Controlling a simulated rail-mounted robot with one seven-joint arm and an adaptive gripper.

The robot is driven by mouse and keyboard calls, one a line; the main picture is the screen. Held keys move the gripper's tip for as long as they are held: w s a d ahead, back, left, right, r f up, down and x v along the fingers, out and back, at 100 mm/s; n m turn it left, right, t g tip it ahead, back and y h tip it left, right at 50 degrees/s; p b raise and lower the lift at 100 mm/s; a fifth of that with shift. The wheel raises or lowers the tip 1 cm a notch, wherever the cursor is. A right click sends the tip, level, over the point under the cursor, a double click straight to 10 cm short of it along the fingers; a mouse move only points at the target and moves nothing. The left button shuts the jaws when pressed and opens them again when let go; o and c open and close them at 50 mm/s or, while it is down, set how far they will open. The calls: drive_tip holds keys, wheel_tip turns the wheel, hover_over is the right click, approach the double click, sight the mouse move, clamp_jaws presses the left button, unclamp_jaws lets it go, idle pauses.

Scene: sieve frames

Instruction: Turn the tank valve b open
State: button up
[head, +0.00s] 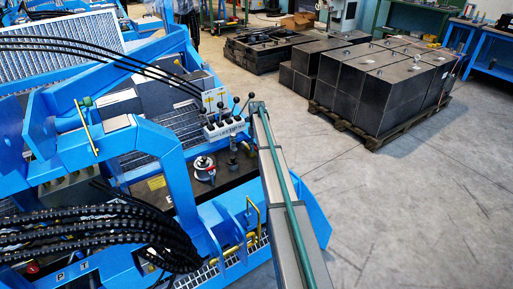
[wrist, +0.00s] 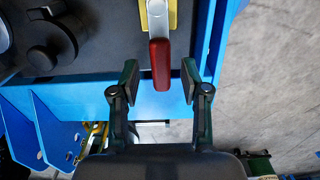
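A lever with a red grip (wrist: 160,65) and a bare metal shank shows in the wrist view. Its shank runs up to a yellow part (wrist: 158,14) at the top edge of the picture. I cannot read a label that marks it as tank valve b. My gripper (wrist: 160,80) is open, with its two fingers on either side of the red grip's lower end. A gap shows between the grip and each finger. In the head view I cannot make out my gripper or this lever with certainty.
Black round knobs (wrist: 47,40) on a dark panel lie left of the lever. A blue frame edge (wrist: 212,40) runs close to its right. In the head view, blue machinery with black hoses (head: 90,225) fills the left. Black boxes (head: 375,85) stand on a pallet; grey floor (head: 410,200) is free.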

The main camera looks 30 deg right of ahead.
drive_tip(key=shift+r, duration=0.1)
wheel_tip(320, 180, up, 12)
idle(0.7)
